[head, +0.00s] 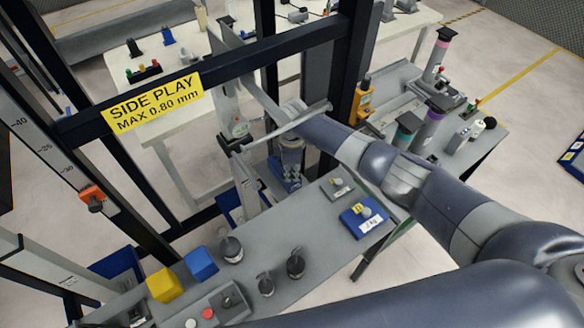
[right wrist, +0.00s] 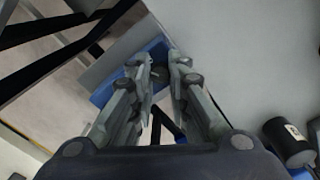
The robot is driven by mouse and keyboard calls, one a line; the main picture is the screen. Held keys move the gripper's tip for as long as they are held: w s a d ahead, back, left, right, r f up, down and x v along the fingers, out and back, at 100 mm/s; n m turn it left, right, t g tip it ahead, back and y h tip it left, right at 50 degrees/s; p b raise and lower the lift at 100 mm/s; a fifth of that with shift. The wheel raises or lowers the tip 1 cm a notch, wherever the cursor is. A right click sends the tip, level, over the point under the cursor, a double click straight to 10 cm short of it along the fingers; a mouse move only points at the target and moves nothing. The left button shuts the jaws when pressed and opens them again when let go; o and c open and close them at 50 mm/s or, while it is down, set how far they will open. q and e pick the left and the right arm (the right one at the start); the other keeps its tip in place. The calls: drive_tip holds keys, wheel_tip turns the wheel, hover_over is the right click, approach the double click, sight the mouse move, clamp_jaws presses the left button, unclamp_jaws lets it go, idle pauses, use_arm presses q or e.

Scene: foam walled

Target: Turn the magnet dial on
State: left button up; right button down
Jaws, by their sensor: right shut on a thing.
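My right gripper (head: 286,182) points down beside the dark upright frame, at the far edge of the grey bench. In the right wrist view its two fingers (right wrist: 165,75) are closed to a narrow gap around a small dark round part, which looks like the magnet dial (right wrist: 158,72). The fingers hide most of this part, and I cannot read its setting. My left gripper is not in view.
A dark frame with a yellow side-play sign (head: 150,103) stands close to my right arm. The grey bench (head: 305,225) holds a blue block (head: 362,217), dark cylindrical weights (head: 295,265) and a yellow cube (head: 164,285). The bench middle has some free room.

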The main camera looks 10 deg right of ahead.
sight(292, 175)
drive_tip(key=m+p, duration=0.2)
drive_tip(key=m, duration=0.3)
drive_tip(key=shift+r+m, duration=0.1)
drive_tip(key=shift+m, duration=0.2)
drive_tip(key=shift+w, duration=0.1)
idle(0.4)
drive_tip(key=c, duration=1.5)
unclamp_jaws()
drive_tip(key=shift+a+r, duration=0.15)
drive_tip(key=shift+r, duration=3.55)
drive_tip(key=shift+s, duration=0.2)
